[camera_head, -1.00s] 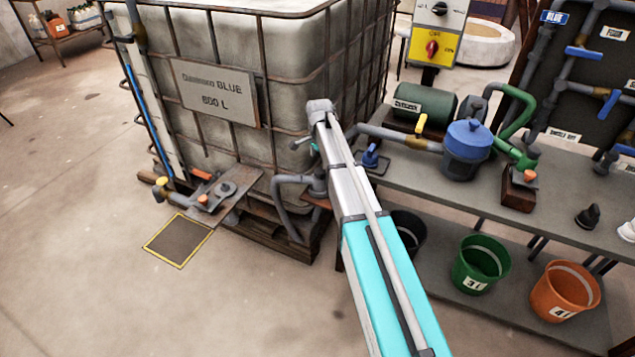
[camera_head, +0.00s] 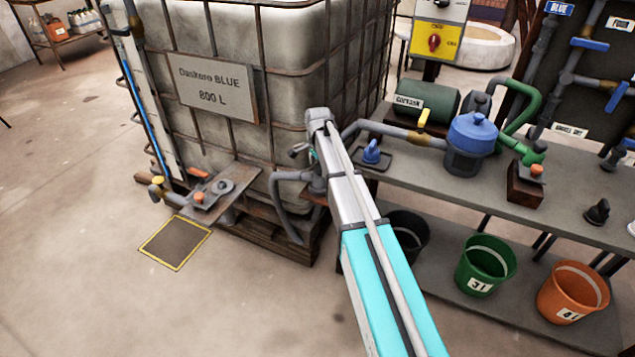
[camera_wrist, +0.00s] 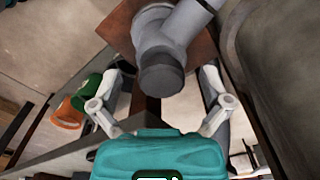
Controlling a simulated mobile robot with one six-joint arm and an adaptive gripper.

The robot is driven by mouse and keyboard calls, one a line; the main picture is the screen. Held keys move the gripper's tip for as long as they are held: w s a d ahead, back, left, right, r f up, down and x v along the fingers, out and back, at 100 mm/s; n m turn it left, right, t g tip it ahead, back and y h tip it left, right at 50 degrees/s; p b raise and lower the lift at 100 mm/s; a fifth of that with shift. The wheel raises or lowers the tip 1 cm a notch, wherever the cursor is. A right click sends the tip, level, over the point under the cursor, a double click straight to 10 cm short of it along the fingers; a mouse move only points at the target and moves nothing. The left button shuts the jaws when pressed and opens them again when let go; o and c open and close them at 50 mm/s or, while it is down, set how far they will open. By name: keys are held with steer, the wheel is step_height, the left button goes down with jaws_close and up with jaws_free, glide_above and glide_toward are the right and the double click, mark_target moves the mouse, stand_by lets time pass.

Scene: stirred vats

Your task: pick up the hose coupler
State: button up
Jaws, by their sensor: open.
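The hose coupler (camera_wrist: 161,72) looks like a dark grey, round-ended piece on a grey pipe body in the wrist view. It sits over a reddish-brown plate (camera_wrist: 118,30). My gripper (camera_wrist: 164,76) is open, with one finger on each side of the coupler and visible gaps between. I cannot tell whether the fingers are level with it in depth. In the head view, the end of my arm is above the brown plate by the tank's right corner, where a grey hose (camera_head: 284,212) loops down. My arm partly hides this spot.
A large caged tank (camera_head: 285,60) stands close to my gripper's left. A grey bench (camera_head: 425,182) on the right carries a blue-lidded filter (camera_head: 470,140) and a blue fitting (camera_head: 372,152). Green (camera_head: 484,266) and orange (camera_head: 572,294) buckets stand below. The floor at front left is clear.

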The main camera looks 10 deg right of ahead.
steer(key=shift+f, duration=0.1)
stand_by(0.6)
steer(key=c, duration=1.3)
steer(key=shift+r+p, duration=1.05)
steer(key=shift+p, duration=0.05)
steer(key=s+r+p, duration=0.3)
steer(key=s, duration=0.1)
steer(key=s+a+r+p, duration=0.1)
steer(key=s+r+p, duration=0.3)
steer(key=s, duration=0.1)
steer(key=s+r+p, duration=0.3)
steer(key=s+r, duration=0.1)
steer(key=s, duration=0.1)
steer(key=shift+a+p, duration=0.15)
steer(key=shift+p, duration=0.25)
steer(key=shift+f, duration=0.1)
